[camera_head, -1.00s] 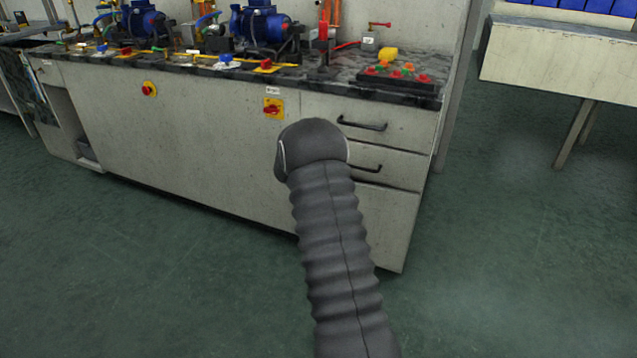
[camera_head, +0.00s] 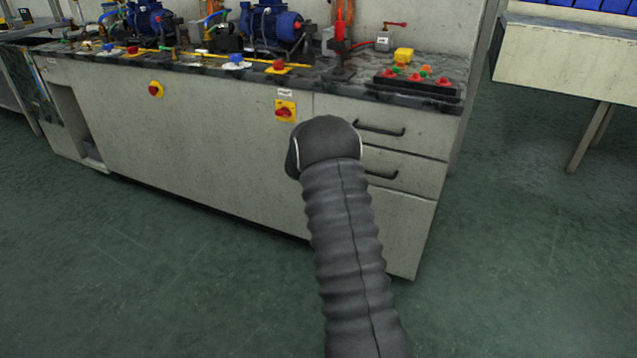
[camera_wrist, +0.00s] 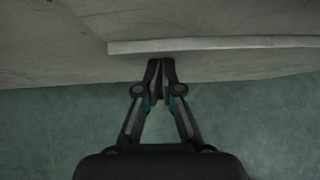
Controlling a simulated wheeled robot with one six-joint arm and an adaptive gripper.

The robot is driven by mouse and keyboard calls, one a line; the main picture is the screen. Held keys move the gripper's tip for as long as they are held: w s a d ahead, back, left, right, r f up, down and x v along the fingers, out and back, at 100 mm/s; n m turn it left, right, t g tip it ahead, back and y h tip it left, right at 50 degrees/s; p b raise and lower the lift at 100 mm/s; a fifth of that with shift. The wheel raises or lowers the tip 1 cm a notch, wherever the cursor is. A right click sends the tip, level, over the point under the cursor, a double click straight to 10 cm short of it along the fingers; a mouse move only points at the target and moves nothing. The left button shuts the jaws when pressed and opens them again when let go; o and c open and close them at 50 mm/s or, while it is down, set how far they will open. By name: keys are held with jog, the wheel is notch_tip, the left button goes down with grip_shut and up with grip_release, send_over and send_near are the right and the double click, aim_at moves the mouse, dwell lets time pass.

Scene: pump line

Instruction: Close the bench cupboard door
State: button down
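The bench (camera_head: 200,150) is pale grey with a dark top. Below two drawers at its right end is a plain pale panel (camera_head: 405,235), which looks like the cupboard door; my arm covers its left part, and I cannot tell how far it stands open. In the wrist view a pale panel with a raised, lighter edge (camera_wrist: 220,44) lies just beyond my gripper (camera_wrist: 161,62). The gripper's fingers are together with nothing between them. Their tips are at or very near the panel; contact is unclear. The gripper is hidden behind my arm in the head view.
Two drawer handles (camera_head: 380,128) stick out above the panel. A red-yellow switch (camera_head: 286,112) is on the bench front. An open recess (camera_head: 75,125) is at the left end. A table (camera_head: 565,65) stands at the right. The green floor (camera_head: 180,270) in front is clear.

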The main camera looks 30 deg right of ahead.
jog(key=s+a+f+b+v, duration=0.1)
jog(key=f+v, duration=0.1)
jog(key=v, duration=1)
jog(key=shift+s+a+r, duration=0.3)
jog(key=shift+s+a, duration=0.1)
